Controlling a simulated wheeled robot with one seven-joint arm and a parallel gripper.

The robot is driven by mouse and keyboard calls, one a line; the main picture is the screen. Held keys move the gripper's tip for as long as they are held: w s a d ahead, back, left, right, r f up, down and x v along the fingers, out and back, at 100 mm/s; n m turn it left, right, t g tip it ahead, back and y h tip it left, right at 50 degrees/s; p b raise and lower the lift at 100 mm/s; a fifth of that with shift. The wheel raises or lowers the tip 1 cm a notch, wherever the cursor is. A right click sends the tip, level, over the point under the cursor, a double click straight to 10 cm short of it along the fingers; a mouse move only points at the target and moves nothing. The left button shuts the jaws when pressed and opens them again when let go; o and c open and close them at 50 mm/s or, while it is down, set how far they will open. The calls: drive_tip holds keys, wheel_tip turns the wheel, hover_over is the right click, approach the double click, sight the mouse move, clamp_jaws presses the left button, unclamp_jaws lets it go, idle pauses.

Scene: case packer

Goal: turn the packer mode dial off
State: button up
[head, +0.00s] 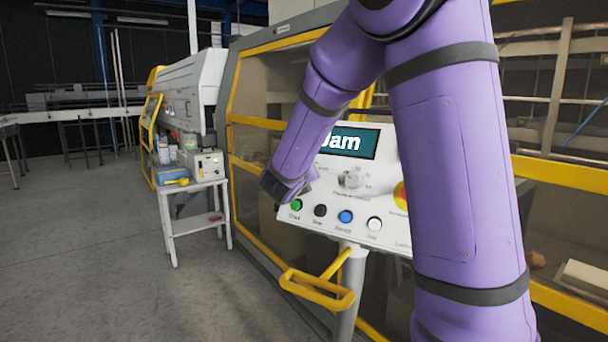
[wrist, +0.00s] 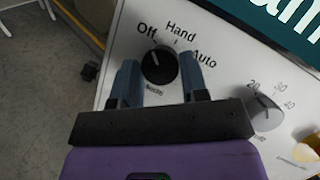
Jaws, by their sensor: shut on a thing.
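The mode dial (wrist: 159,66) is a round black knob on the white control panel in the wrist view. The labels Off, Hand and Auto run around its upper side, and its white mark appears to point up-left, toward Off. My gripper (wrist: 160,62) has its blue fingers on either side of the knob and is shut on it. In the head view my gripper (head: 306,183) is at the panel's left side, and my arm hides the dial.
The panel (head: 328,222) also has a grey numbered knob (wrist: 264,112), several push buttons, a red-and-yellow button (head: 401,195) and a screen (head: 348,142) reading "Jam". A yellow handle (head: 316,291) juts out below. A small white table (head: 195,186) stands left; the floor there is open.

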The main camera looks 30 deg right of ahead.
drive_tip(key=shift+n+y, duration=0.3)
drive_tip(key=shift+n, duration=0.5)
drive_tip(key=o, duration=0.9)
drive_tip(key=v, duration=1.1)
drive_tip(key=shift+d, duration=0.1)
